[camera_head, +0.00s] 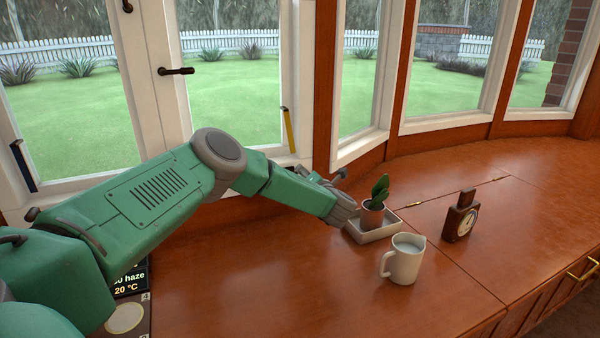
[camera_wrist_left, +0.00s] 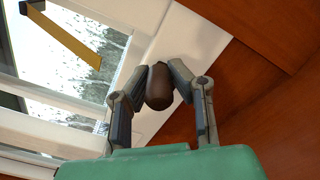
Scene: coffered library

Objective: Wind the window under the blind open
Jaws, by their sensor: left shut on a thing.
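My left gripper (camera_head: 342,192) is at the foot of the window frame, to the left of the potted plant. In the left wrist view, its two fingers (camera_wrist_left: 158,78) are closed around a brown rounded knob (camera_wrist_left: 159,92), with the white window sill behind it. The rest of the handle is hidden. A white-framed window (camera_head: 235,90) stands behind my left arm, with a yellow strip (camera_head: 288,130) on its right side. The yellow strip also shows in the left wrist view (camera_wrist_left: 66,38). No blind is visible. My right gripper is not in view.
A small plant (camera_head: 376,203) stands in a white tray (camera_head: 361,235) close to the gripper. A cream jug (camera_head: 403,261) and a dark wooden clock (camera_head: 460,217) stand to the right on the wooden counter (camera_head: 260,285). The counter's far right is clear.

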